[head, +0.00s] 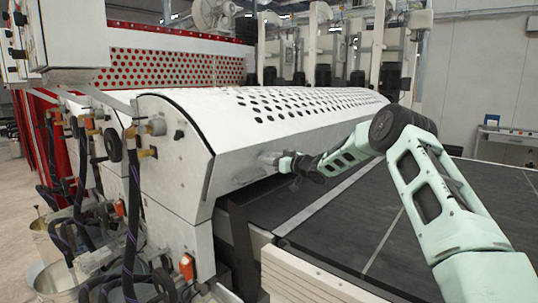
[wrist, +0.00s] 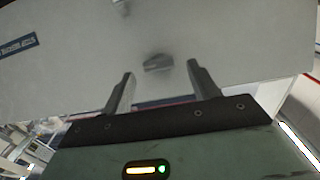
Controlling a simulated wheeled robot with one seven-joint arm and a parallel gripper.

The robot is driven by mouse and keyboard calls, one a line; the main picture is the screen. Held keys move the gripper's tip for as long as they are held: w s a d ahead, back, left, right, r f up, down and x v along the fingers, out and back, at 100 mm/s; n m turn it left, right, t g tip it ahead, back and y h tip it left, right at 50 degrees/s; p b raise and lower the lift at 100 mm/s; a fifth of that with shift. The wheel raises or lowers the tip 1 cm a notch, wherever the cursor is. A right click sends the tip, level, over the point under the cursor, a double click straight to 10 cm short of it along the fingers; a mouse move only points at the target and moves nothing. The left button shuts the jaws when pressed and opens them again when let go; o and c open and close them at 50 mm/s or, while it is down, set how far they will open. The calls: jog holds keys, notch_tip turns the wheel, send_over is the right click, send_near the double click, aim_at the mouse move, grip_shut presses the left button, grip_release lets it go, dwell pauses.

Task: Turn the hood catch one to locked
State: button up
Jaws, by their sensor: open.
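The white hood (head: 190,125) has a perforated top and a smooth lower front panel. In the wrist view, a small dark grey catch (wrist: 157,62) sits on the hood's plain grey panel (wrist: 220,45). My gripper (wrist: 161,74) is open, with one finger on each side of the catch as seen from the wrist and nothing held. The catch appears just beyond the fingertips; I cannot tell whether they touch it. In the head view my gripper (head: 280,161) is at the hood's front panel, and I cannot make out the catch clearly there.
A dark conveyor belt (head: 345,215) runs below and right of the hood. Hoses and fittings (head: 100,150) hang at the hood's left end above a bucket (head: 60,280).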

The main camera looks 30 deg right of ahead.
jog(key=shift+x, duration=0.8)
jog(key=c, duration=1)
jog(key=shift+a, duration=0.1)
jog(key=shift+f+b, duration=0.15)
jog(key=shift+b, duration=0.25)
jog(key=n+t+h+b, duration=0.1)
jog(key=n+h+b, duration=0.1)
jog(key=b, duration=1.1)
jog(key=f+n+t+h+b, duration=0.1)
jog(key=n+b, duration=0.4)
jog(key=b, duration=0.9)
jog(key=a+n+t+h+b, duration=0.1)
jog(key=n+t+h+b, duration=0.2)
jog(key=b, duration=1)
jog(key=shift+a+f+n+h+b, duration=0.15)
jog(key=shift+n+h+b, duration=0.35)
jog(key=shift+h, duration=0.6)
